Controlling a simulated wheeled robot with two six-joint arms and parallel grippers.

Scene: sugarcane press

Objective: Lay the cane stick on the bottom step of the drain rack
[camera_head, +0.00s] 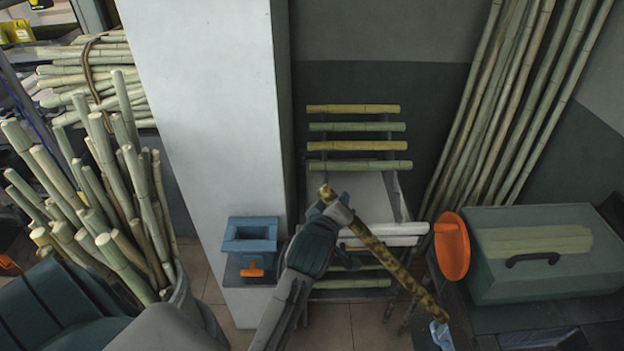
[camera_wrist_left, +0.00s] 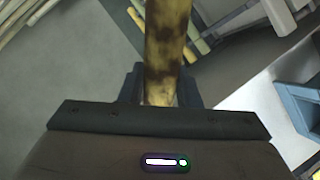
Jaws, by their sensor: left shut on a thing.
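My left gripper (camera_head: 336,208) is shut on one end of a mottled yellow-brown cane stick (camera_head: 385,255). The stick slants from the gripper down to the lower right, in front of the drain rack (camera_head: 396,190). In the left wrist view the stick (camera_wrist_left: 165,45) stands between the two dark fingers (camera_wrist_left: 160,92). Yellow and green canes (camera_head: 358,146) lie across the rack's upper levels. Pale bars and green canes (camera_head: 350,284) show lower down, partly hidden by my arm and the stick. I cannot make out the bottom step clearly. My right gripper is not in view.
A white pillar (camera_head: 205,130) stands left of the rack, with a blue-framed box (camera_head: 250,235) before it. An orange disc (camera_head: 452,246) and a grey-green case (camera_head: 540,275) stand right. Tall canes (camera_head: 490,100) lean behind. A bin of canes (camera_head: 185,310) stands left.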

